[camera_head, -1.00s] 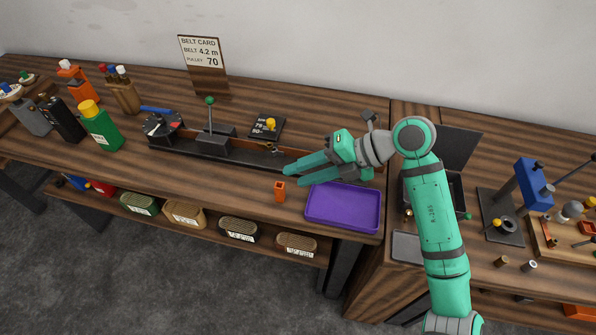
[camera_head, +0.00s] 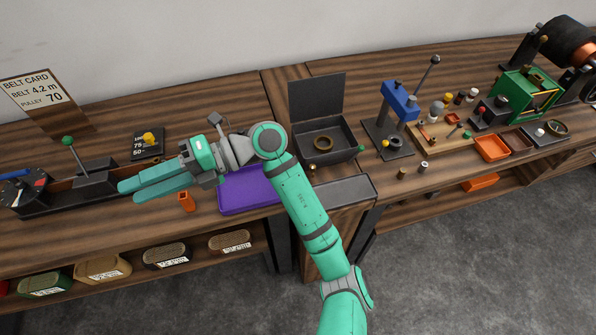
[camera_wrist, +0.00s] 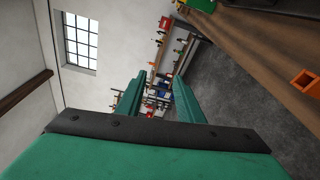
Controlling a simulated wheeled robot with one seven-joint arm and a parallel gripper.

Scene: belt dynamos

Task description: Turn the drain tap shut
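A black open box (camera_head: 318,150) with a raised lid (camera_head: 317,103) stands at the back of the right bench in the head view, a brass ring (camera_head: 322,143) inside it. A small green knob (camera_head: 361,149) sits at its front right corner; it looks like the tap, but its handle's position is too small to tell. My gripper (camera_head: 128,191) is well left of the box, over the left bench, pointing left. Its fingers are apart and empty; they also show in the wrist view (camera_wrist: 160,90). The wrist view does not show the tap.
A purple tray (camera_head: 248,192) and an orange block (camera_head: 186,201) lie below my arm. A grey tray (camera_head: 345,190) lies in front of the box. A blue press (camera_head: 398,102) stands right of it. A lever (camera_head: 70,150) rises near my fingertips.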

